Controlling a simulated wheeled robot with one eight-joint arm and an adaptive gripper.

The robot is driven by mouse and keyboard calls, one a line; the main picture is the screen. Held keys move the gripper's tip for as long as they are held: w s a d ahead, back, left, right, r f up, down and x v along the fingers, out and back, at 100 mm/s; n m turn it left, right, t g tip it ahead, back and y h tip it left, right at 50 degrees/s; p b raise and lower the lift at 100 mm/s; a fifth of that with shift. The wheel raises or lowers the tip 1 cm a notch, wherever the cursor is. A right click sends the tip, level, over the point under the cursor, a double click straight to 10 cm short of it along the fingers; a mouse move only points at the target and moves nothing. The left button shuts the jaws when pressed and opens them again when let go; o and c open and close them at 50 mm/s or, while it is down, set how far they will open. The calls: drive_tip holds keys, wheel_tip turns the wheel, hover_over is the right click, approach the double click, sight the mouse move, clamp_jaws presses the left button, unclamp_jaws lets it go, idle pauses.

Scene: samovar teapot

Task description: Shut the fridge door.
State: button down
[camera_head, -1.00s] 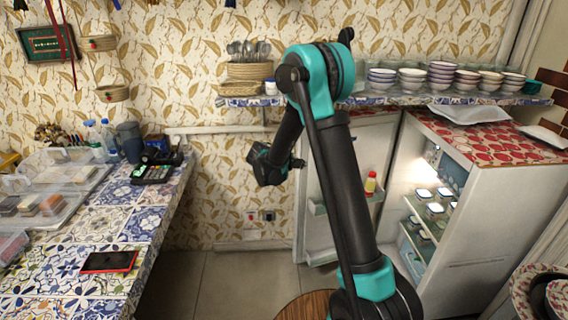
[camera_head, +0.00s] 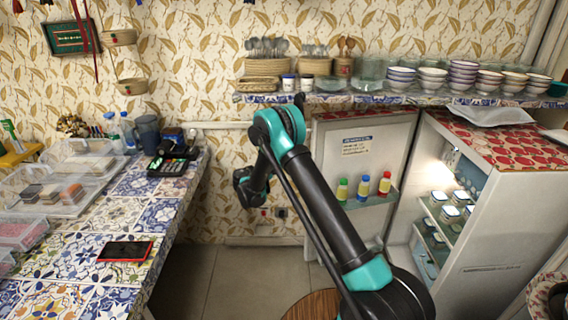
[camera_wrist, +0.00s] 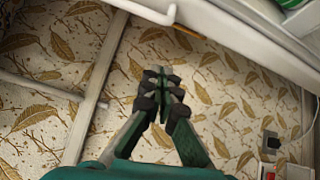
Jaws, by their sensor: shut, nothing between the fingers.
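The white fridge (camera_head: 490,235) stands at the right, its lit inside showing shelves of jars. Its door (camera_head: 372,135) is open and swung to the left against the wallpapered wall side, its inner face showing. My arm crosses in front of the door's left part. My gripper, seen in the wrist view (camera_wrist: 162,88), is shut and empty, with wallpaper behind it. A pale edge, likely the door's, runs across the upper right of that view. In the head view the fingertips are hard to make out, left of the door.
A tiled counter (camera_head: 140,215) with trays, a card reader and a phone (camera_head: 125,251) runs along the left. A wall shelf (camera_head: 400,98) with bowls and cutlery hangs above the door. A round wooden top (camera_head: 312,305) is low in front. Floor between is clear.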

drive_tip(key=d, duration=0.6)
drive_tip(key=shift+w+r, duration=0.2)
drive_tip(key=shift+w, duration=0.2)
drive_tip(key=shift+s, duration=0.1)
